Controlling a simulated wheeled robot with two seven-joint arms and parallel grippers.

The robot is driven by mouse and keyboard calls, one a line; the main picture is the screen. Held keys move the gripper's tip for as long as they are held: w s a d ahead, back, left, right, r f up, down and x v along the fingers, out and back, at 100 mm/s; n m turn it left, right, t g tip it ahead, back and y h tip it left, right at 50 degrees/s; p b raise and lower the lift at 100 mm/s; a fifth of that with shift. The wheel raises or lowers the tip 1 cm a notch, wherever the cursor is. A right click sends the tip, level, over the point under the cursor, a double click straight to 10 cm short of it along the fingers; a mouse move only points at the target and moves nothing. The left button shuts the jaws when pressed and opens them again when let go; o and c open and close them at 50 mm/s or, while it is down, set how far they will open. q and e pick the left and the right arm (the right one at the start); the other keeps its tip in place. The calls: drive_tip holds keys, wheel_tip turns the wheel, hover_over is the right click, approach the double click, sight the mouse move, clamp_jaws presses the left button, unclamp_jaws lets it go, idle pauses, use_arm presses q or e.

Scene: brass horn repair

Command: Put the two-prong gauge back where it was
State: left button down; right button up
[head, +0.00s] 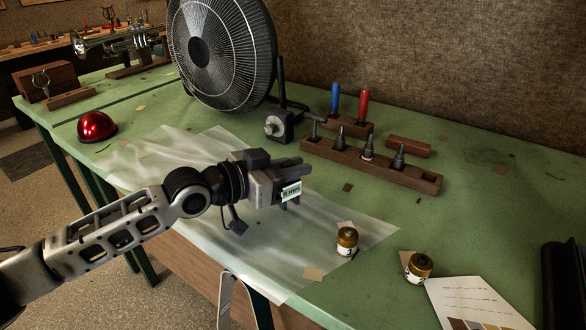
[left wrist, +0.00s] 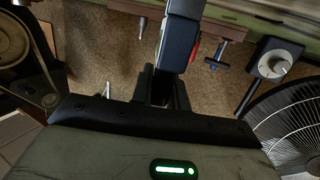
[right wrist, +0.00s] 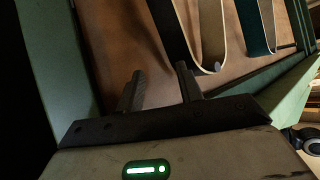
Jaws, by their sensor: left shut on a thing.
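My left gripper (head: 296,180) is shut on a small dark piece with a white and green label (head: 291,191). I take this piece to be the two-prong gauge; its label seems to end in "mm", and the gripper hides much of it. It is held above the table, left of and in front of the wooden rack (head: 415,181). In the left wrist view a blue-grey piece (left wrist: 178,45) stands between the fingers. My right gripper (right wrist: 160,88) shows only in its wrist view. Its fingers are apart with nothing between them, near hanging straps (right wrist: 205,35).
The rack carries several dark cone-tipped pegs. Behind it, a blue and a red handle (head: 364,105) stand in a wooden block. A dial block (head: 279,126) and a fan (head: 222,55) stand behind the gripper. Two small jars (head: 347,241) stand front right. A clear sheet (head: 215,225) covers the table's front.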

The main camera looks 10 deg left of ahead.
use_arm(q)
drive_tip(key=shift+f, duration=0.2)
drive_tip(key=shift+f, duration=0.2)
drive_tip(key=c, duration=1.4)
unclamp_jaws()
drive_tip(key=shift+o, duration=0.2)
